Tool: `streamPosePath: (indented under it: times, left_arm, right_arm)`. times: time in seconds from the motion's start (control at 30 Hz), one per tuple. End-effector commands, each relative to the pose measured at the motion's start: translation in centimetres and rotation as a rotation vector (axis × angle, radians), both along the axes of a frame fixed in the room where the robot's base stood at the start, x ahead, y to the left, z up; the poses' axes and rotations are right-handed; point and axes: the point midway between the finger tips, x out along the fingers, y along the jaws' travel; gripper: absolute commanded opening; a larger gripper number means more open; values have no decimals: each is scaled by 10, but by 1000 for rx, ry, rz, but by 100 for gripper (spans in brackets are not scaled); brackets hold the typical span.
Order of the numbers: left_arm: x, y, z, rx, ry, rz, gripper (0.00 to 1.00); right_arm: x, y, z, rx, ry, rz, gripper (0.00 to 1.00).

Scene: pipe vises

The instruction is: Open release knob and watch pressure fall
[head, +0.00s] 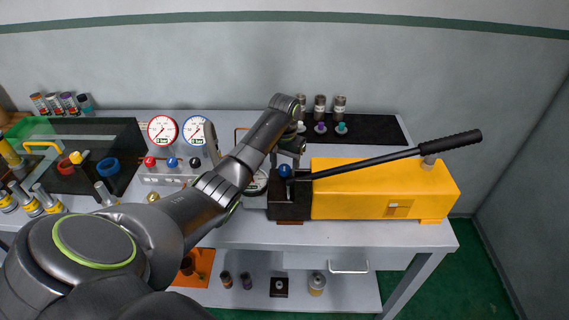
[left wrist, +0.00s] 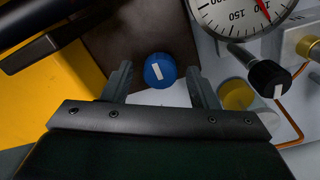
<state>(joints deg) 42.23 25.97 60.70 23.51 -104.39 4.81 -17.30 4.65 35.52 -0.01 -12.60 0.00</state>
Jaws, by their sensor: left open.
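The blue release knob (head: 285,170) sits on the black block at the left end of the yellow hand pump (head: 375,188). In the left wrist view the knob (left wrist: 160,72) is round with a white bar mark. My left gripper (head: 288,155) is above the knob and open. In the left wrist view my gripper's fingers (left wrist: 158,80) stand on either side of the knob, with a gap on each side. A pressure gauge (left wrist: 243,14) with a red needle is partly in view there; its full reading is cut off. My right gripper is not in view.
The pump's black lever (head: 395,158) slants up to the right. A black knob (left wrist: 270,77) and a brass-coloured fitting (left wrist: 237,95) are right of the fingers in the wrist view. Two round gauges (head: 162,131) (head: 196,131) stand behind my arm. Bottles (head: 320,108) stand at the back.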

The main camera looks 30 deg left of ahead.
Motion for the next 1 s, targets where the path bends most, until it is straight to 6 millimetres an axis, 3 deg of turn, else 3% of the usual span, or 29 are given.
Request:
streamPosePath:
  times: [0.17, 0.5, 0.77, 1.0]
  left_arm:
    - [0, 0, 0, 0, 0, 0, 54]
    - [0, 0, 0, 0, 0, 0, 10]
    - [0, 0, 2, 0, 0, 23, 9]
    - [0, 0, 5, -1, 2, 134, 9]
  right_arm:
    - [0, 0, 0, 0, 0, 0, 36]
    - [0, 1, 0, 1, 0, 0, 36]
    - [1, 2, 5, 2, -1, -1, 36]
    - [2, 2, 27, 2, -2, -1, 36]
